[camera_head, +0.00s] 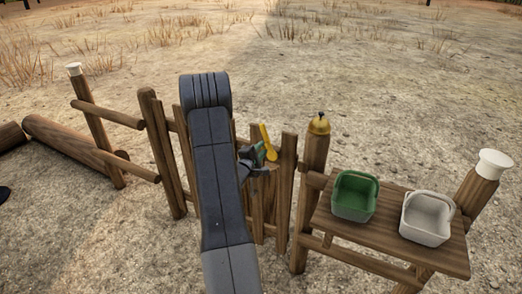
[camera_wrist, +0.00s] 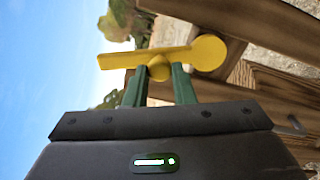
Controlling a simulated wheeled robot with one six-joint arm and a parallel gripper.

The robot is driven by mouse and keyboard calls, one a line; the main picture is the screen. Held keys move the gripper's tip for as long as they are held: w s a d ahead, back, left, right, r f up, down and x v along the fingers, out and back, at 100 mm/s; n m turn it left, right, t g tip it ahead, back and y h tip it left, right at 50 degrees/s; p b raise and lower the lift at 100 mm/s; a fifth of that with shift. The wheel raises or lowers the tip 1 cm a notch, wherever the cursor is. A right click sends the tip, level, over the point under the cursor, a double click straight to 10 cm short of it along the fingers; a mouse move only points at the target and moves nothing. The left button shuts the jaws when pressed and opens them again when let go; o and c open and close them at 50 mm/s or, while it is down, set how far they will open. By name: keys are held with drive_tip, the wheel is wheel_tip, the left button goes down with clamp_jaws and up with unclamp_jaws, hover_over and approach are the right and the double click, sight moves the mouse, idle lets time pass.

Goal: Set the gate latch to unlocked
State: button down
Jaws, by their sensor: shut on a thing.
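The yellow gate latch (camera_head: 267,142) is on the wooden gate (camera_head: 262,205), its bar standing nearly upright with a slight tilt in the head view. In the wrist view the latch (camera_wrist: 158,57) shows a flat bar to the left, a round disc to the right and a small round knob between them. My gripper (camera_head: 259,155) is at the latch. Its green fingertips (camera_wrist: 158,70) are shut on the latch at the knob. My dark arm hides part of the gate in the head view.
Wooden fence posts and rails (camera_head: 160,150) stand left of my arm. A post with a golden cap and dark knob (camera_head: 318,124) stands right of the gate. A wooden table (camera_head: 380,228) carries a green basket (camera_head: 353,196) and a white basket (camera_head: 426,218). Open sandy ground lies behind.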

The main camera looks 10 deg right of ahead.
drive_tip(key=c, duration=1.2)
unclamp_jaws()
drive_tip(key=shift+s, duration=0.1)
drive_tip(key=b+v, duration=0.1)
drive_tip(key=v, duration=1.2)
drive_tip(key=shift+s+a+b, duration=0.25)
drive_tip(key=shift+a+b, duration=0.05)
